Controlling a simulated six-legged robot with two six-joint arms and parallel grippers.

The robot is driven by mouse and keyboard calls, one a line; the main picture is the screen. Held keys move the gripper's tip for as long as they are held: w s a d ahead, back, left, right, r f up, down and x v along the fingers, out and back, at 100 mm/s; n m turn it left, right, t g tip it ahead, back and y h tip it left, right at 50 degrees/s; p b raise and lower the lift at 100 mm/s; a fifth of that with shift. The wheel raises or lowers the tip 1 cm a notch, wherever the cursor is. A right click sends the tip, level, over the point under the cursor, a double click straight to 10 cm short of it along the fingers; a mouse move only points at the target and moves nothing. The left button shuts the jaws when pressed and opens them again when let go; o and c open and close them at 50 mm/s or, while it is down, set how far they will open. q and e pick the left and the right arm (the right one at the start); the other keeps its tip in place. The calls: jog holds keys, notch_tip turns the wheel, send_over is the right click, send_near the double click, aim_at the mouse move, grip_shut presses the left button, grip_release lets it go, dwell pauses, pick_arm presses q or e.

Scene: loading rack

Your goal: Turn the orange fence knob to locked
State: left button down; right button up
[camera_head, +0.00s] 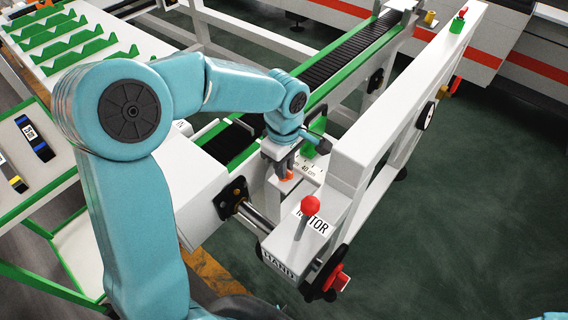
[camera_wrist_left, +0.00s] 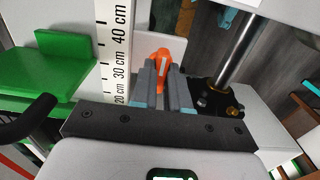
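The orange fence knob (camera_head: 287,176) sits low beside the white scale plate marked in cm (camera_head: 308,168), mostly hidden by my left gripper in the head view. In the left wrist view the knob (camera_wrist_left: 162,57) shows its rounded orange top with a small white mark, pointing away from the gripper. My left gripper (camera_head: 284,168) reaches down onto it. In the wrist view its two grey fingers (camera_wrist_left: 163,82) stand close together on either side of the knob, with only a narrow gap between them. My right gripper is not in view. No locked label is readable.
A red ball-topped lever (camera_head: 310,205) stands on the white MOTOR and HAND box, with a red switch (camera_head: 337,280) on its end. A white rail (camera_head: 400,110) runs close on the right. A green block (camera_wrist_left: 50,64) lies beside the scale, and a metal shaft (camera_wrist_left: 238,55) opposite.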

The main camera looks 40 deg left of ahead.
pick_arm(q)
jog(key=shift+m, duration=0.4)
jog(key=m+b, duration=0.1)
jog(key=m, duration=0.7)
jog(key=shift+m, duration=0.3)
jog(key=m, duration=0.4)
jog(key=shift+m, duration=2.4)
jog(key=c, duration=1.1)
grip_release()
